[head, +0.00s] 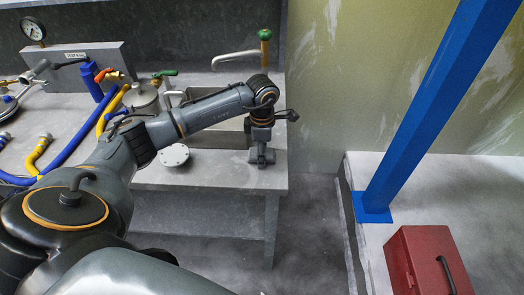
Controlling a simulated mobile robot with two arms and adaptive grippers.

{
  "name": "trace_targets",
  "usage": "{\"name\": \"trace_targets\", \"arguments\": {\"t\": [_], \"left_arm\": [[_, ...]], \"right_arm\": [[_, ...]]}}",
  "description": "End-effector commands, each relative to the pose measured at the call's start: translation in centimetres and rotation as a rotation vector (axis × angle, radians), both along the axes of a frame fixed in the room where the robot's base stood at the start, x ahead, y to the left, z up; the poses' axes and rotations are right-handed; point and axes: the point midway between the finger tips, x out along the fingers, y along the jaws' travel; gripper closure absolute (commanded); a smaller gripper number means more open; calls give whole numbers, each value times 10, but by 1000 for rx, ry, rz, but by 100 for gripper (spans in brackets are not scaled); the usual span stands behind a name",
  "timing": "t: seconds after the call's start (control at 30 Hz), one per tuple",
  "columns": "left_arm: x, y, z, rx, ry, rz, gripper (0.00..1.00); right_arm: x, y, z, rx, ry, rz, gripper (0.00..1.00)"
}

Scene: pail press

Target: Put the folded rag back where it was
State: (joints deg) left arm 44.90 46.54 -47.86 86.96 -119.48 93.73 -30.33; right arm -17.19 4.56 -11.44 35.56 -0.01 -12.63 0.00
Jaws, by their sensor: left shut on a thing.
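My left gripper (262,160) points down over the right end of the grey worktop (215,180), close to its right edge. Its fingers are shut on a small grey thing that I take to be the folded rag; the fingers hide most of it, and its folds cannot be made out. I cannot tell whether it touches the worktop. No other rag shows. My right gripper is not in view.
A sink (225,138) with a tap (235,55) lies behind my left arm. A round white disc (173,155), a metal pot (143,95), and blue (75,140) and yellow (40,155) hoses are left. A blue post (425,110) and red toolbox (425,262) stand right.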

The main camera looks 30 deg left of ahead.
Motion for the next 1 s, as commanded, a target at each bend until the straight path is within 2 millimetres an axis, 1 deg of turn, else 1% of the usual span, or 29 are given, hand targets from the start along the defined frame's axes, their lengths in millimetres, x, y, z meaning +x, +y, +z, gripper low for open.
{"name": "trace_targets", "arguments": {"t": [0.13, 0.17, 0.2, 0.27, 0.57, 0.67, 0.7, 0.77, 0.87, 1.0], "left_arm": [[0, 0, -4, 1, -1, 0, 79], [0, 0, -4, 1, -1, 0, 52], [0, 0, -3, 1, -1, 0, 44], [0, 0, -3, 0, 0, 0, 31], [0, 0, -2, 0, 0, 0, 31], [0, 0, 3, 0, 0, 0, 31], [1, 0, 5, 0, -2, 0, 31], [1, 0, 13, 1, -5, -1, 31], [2, 0, 32, 1, -7, -2, 31], [2, 0, 64, 1, -7, -1, 31]], "right_arm": [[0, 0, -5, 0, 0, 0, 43], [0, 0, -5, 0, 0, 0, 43], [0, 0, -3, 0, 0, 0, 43], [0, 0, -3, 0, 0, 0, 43], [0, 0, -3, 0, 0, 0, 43], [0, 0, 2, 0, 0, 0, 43], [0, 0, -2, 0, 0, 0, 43], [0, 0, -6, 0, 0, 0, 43], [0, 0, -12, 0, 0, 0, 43], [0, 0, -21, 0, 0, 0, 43]]}}
